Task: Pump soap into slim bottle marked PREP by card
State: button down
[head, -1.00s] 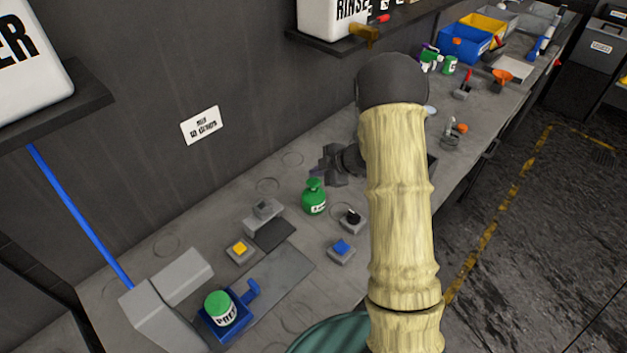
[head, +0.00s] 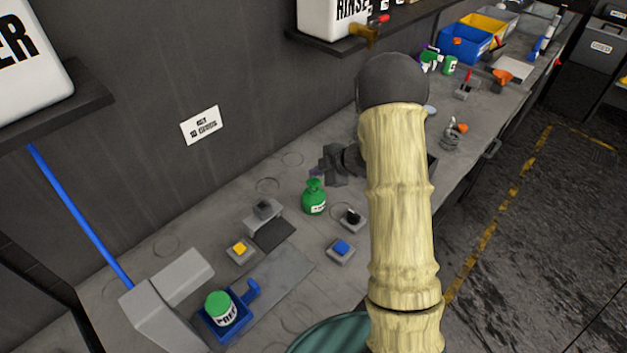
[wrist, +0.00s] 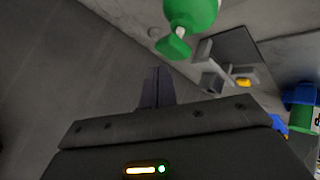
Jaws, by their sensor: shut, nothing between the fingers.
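A green bottle with a pump-like top (head: 314,199) stands on the bench; it also shows at the top of the wrist view (wrist: 192,12). A white card (head: 201,125) with blurred small print is on the wall. My gripper (head: 328,165) is just above and behind the green bottle, apart from it. Its fingers (wrist: 157,85) are shut and empty in the wrist view.
A yellow button block (head: 239,249), a blue button block (head: 341,249) and a black-knobbed block (head: 351,218) stand near the green bottle. A grey stand (head: 263,214) is left of it. A grey angled block (head: 165,300) stands beside the blue holder. Blue (head: 465,43) and yellow bins are far back.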

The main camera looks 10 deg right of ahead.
aim_at(317, 181)
jog(key=shift+f, duration=0.4)
jog(key=shift+s+f+b, duration=0.1)
jog(key=shift+f+b, duration=0.65)
jog(key=shift+f, duration=0.2)
dwell(1.2)
dwell(0.4)
jog(key=shift+r+p, duration=1.25)
jog(key=shift+r, duration=0.1)
jog(key=shift+r, duration=0.1)
notch_tip(317, 181, up, 5)
jog(key=p, duration=0.5)
dwell(1.9)
